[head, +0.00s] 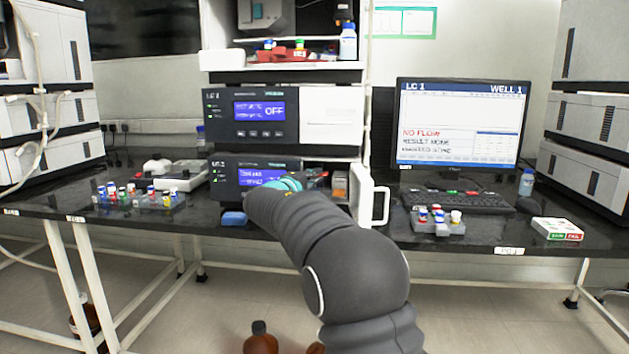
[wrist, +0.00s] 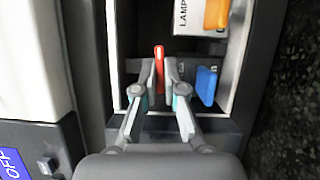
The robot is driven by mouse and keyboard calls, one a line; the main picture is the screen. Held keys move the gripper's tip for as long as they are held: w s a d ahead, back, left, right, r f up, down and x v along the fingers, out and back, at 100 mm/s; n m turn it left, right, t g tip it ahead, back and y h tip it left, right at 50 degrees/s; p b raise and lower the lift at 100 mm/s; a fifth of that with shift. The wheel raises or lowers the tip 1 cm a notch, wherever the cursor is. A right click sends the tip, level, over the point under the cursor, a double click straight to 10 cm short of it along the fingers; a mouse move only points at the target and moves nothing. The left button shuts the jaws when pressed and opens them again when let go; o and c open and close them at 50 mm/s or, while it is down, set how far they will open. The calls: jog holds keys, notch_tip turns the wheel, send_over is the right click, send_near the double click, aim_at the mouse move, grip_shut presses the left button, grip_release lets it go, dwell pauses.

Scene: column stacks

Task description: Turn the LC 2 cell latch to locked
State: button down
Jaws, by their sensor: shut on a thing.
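The lower instrument (head: 243,177) has its side compartment open, with the white door (head: 372,197) swung out to the right. In the wrist view, a narrow red lever (wrist: 159,65), apparently the cell latch, stands upright in the compartment. My gripper (wrist: 160,78) is shut on it, with one finger on each side. The fingers and knuckles hide its lower part, and I cannot read whether it is at locked. In the head view my gripper (head: 310,180) is at the compartment opening, largely hidden by my arm.
Right of the red lever is a blue tab (wrist: 206,85). An orange-handled lamp unit (wrist: 217,14) sits above it. The compartment walls are close on both sides. A monitor (head: 458,125) stands right of the door, and vial racks (head: 438,222) are on the bench.

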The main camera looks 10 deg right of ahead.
jog(key=n+t+b, duration=0.1)
jog(key=n+b, duration=0.1)
jog(key=f+n+t+b, duration=0.1)
jog(key=n+b, duration=0.2)
jog(key=shift+d+h+b, duration=0.1)
jog(key=shift+h+b, duration=0.2)
jog(key=shift+b, duration=0.05)
jog(key=n+t+b, duration=0.1)
jog(key=n+b, duration=0.1)
jog(key=n, duration=0.1)
jog(key=n+t+y+b, duration=0.1)
jog(key=n+b, duration=0.1)
jog(key=n, duration=0.2)
jog(key=shift+d+t+b, duration=0.1)
jog(key=shift+t+b, duration=0.2)
jog(key=n+y, duration=0.1)
jog(key=n, duration=0.1)
jog(key=n+t+y+b, duration=0.1)
jog(key=n, duration=0.2)
jog(key=shift+s+d+t, duration=0.1)
jog(key=shift+t, duration=0.2)
jog(key=shift+r+n+t+y, duration=0.1)
jog(key=shift+n+t+y, duration=0.35)
jog(key=shift+n, duration=0.75)
jog(key=shift+n+t+y, duration=0.15)
jog(key=shift+n+y, duration=0.6)
jog(key=shift+n, duration=0.45)
jog(key=c, duration=1.3)
grip_release()
jog(key=shift+d, duration=0.1)
